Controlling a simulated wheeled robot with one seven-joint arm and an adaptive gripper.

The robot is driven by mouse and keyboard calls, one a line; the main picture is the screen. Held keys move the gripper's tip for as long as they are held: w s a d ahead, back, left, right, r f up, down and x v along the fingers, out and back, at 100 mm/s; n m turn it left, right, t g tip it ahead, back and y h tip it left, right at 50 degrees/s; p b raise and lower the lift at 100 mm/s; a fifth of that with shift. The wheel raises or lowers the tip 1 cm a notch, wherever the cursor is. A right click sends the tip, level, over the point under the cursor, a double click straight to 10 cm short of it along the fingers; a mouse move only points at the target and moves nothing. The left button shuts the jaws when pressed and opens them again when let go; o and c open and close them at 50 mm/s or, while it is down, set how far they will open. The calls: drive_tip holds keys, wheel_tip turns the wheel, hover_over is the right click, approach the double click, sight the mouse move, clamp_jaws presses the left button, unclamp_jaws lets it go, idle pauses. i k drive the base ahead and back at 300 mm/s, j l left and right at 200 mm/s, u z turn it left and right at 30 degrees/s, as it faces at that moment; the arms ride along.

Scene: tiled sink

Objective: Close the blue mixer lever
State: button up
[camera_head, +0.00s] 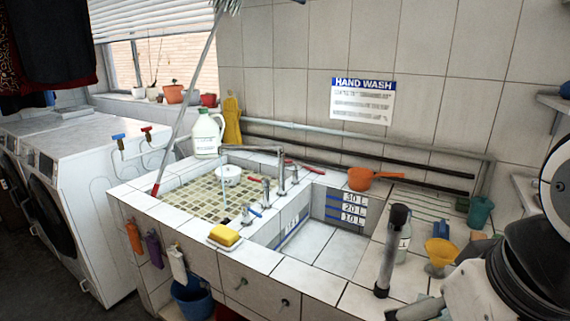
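A small blue lever (256,212) sits at the base of the chrome mixer tap (268,152) on the tiled ledge between the two basins. A red lever (290,162) shows near the tap. The spout reaches left over the mosaic basin (180,194), and a thin pale stream (225,188) hangs below it, looking like running water. A white round bowl (228,174) is in that basin. My arm shows at the lower right, well away from the blue lever; I cannot make out my gripper's fingers.
A yellow sponge (224,236) lies on the front ledge. An orange scoop (362,178), a yellow funnel (440,254) and a dark upright tube (391,255) are to the right. A long pole (186,95) leans across the left. Blue (118,137) and red (146,130) valves are above the washers.

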sight(245, 207)
drive_tip(key=i+l+u, duration=0.2)
drive_tip(key=u, duration=0.15)
drive_tip(key=i+l+u, duration=0.15)
drive_tip(key=u, duration=0.15)
